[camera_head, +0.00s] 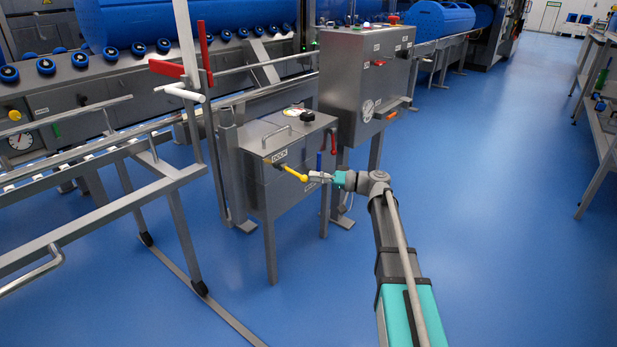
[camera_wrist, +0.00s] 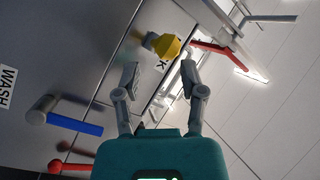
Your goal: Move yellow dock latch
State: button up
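The yellow dock latch (camera_head: 291,172) is a short yellow lever with a rounded end. It sticks out from the front of a grey metal box (camera_head: 268,140), below a DOCK label (camera_head: 280,155). In the wrist view its yellow end (camera_wrist: 165,46) lies just beyond the fingertips, roughly between their lines. My gripper (camera_head: 314,175) is at the right of the latch's end in the head view. In the wrist view my gripper (camera_wrist: 160,72) has its two fingers apart with nothing between them. Whether a finger touches the latch cannot be told.
A blue lever (camera_head: 319,164) and a red handle (camera_head: 330,150) sit close by on the same box. The wrist view shows the blue lever (camera_wrist: 80,123) beside a WASH label (camera_wrist: 6,87). A taller control cabinet (camera_head: 345,85) stands behind.

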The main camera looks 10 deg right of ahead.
jog(key=r+p+v, duration=0.1)
jog(key=r+v, duration=0.1)
jog(key=v, duration=0.9)
jog(key=shift+p, duration=0.3)
dwell(1.0)
jog(key=shift+w, duration=0.1)
dwell(0.4)
jog(key=s+a+f+m+g+h+p, duration=0.2)
jog(key=s+a+f+g+h+p, duration=0.15)
jog(key=s+a+h+p, duration=0.65)
jog(key=s+d+r+m+g+h+p, duration=0.1)
jog(key=s+d+r+h+p, duration=0.1)
jog(key=s+h+p, duration=0.4)
jog(key=s+d+r+m+g+h+p, duration=0.1)
jog(key=s+d+m+p, duration=0.15)
jog(key=s, duration=0.55)
notch_tip(320, 180, up, 37)
jog(key=p, duration=3.8)
jog(key=shift+a+r+n, duration=0.2)
jog(key=shift+n, duration=0.25)
jog(key=shift+w, duration=0.15)
jog(key=shift+c, duration=0.3)
